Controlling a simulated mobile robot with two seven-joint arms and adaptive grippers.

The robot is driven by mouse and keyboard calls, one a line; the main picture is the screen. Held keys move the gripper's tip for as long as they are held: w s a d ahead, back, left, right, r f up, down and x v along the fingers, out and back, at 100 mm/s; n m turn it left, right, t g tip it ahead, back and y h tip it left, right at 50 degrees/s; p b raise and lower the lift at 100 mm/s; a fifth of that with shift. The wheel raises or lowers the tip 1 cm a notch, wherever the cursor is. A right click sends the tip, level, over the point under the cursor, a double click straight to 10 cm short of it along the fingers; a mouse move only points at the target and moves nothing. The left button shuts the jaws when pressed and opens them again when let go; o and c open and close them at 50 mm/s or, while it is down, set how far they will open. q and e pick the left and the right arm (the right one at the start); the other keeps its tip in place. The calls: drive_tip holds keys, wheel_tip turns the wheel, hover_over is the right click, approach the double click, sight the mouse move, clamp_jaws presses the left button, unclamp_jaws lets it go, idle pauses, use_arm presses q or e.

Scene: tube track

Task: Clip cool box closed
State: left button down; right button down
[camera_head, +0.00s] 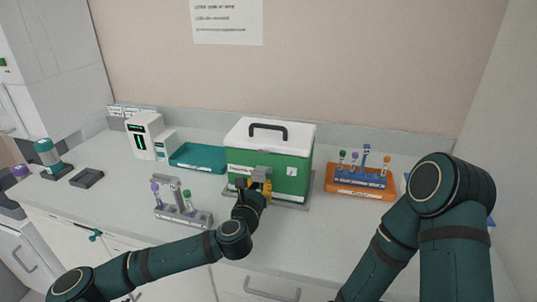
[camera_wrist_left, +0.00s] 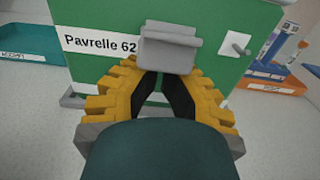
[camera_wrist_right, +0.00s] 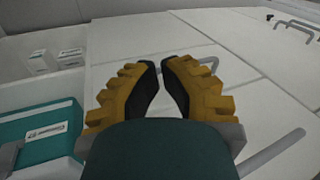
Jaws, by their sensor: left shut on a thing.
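The cool box (camera_head: 283,178) is green with a white lid (camera_head: 270,135) and stands on a grey tray on the counter. The lid lies on the box, and its black handle (camera_head: 268,128) lies across the top. A grey clip (camera_wrist_left: 170,48) is on the front face, beside a label reading "Pavrelle 62". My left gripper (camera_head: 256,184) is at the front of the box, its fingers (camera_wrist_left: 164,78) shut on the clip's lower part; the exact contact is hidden. The clip's catch on the lid is not clear. My right gripper (camera_wrist_right: 160,65) holds nothing, its fingertips close together over white cabinet fronts.
A tube rack (camera_head: 187,217) stands in front and left of the box. A teal tray (camera_head: 198,156) and white device (camera_head: 146,136) are left. An orange tray (camera_head: 352,189) with a blue tube rack is right. A teal box (camera_wrist_right: 45,140) shows below my right wrist.

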sight(258, 176)
use_arm(q)
drive_tip(key=shift+r+p, duration=0.9)
drive_tip(key=shift+r, duration=0.65)
drive_tip(key=shift+r+p, duration=0.5)
drive_tip(key=shift+p, duration=0.1)
drive_tip(key=shift+s, duration=0.15)
drive_tip(key=v, duration=0.9)
drive_tip(key=shift+p, duration=0.3)
